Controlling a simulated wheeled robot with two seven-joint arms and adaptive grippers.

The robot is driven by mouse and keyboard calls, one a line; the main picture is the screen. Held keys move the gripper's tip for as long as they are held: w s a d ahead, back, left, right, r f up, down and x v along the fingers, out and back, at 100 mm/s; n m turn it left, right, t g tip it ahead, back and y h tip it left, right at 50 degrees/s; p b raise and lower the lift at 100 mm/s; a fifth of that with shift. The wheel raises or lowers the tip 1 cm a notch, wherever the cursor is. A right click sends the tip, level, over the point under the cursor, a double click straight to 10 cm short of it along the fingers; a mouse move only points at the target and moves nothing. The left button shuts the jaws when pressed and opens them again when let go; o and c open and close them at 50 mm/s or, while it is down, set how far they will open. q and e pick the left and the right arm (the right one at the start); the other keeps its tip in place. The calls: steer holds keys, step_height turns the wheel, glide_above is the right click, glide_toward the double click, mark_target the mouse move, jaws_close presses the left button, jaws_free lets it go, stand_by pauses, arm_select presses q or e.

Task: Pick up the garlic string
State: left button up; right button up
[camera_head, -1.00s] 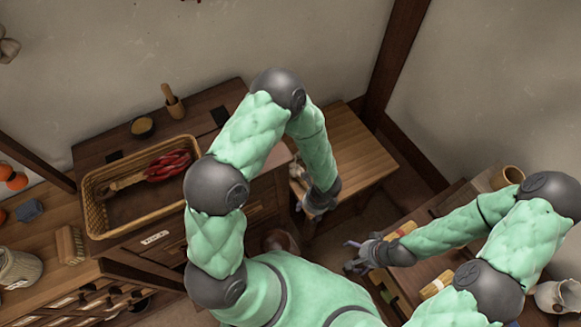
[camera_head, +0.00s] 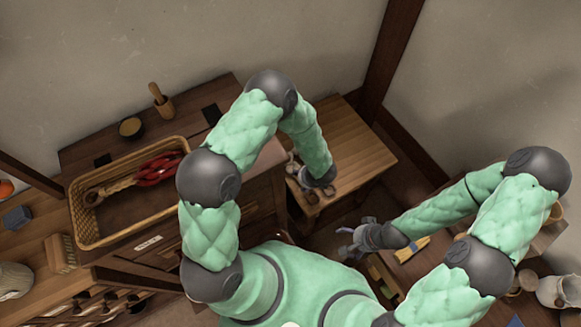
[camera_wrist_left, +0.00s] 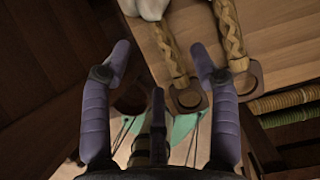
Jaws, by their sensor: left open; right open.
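In the left wrist view, a white bulb (camera_wrist_left: 146,8), probably garlic, shows at the top edge. A braided straw cord (camera_wrist_left: 170,50) runs down from beside it to a wooden tab with a hole. A second braid (camera_wrist_left: 229,28) with a similar tab (camera_wrist_left: 246,80) lies to the right. I cannot tell which braid is the garlic string. My left gripper (camera_wrist_left: 160,50) is open and empty, its fingers spread around the first braid's line. In the head view, my left gripper (camera_head: 317,188) is over the small wooden table (camera_head: 348,150), partly hiding pale items. My right gripper (camera_head: 352,245) is open, away from them.
A wicker basket (camera_head: 78,215) holding red peppers (camera_head: 158,168) with a braided stem stands on the cabinet to the left. Yellow and green bundles (camera_wrist_left: 282,101) lie right in the wrist view.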

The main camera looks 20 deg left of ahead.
arm_select(q)
step_height(320, 180, down, 5)
steer(key=shift+a+r+b, duration=0.15)
steer(key=shift+r+b, duration=0.05)
steer(key=shift+b, duration=0.4)
steer(key=shift+w+a+f, duration=0.1)
steer(key=shift+a+f, duration=0.05)
steer(key=shift+f, duration=0.15)
jaws_close()
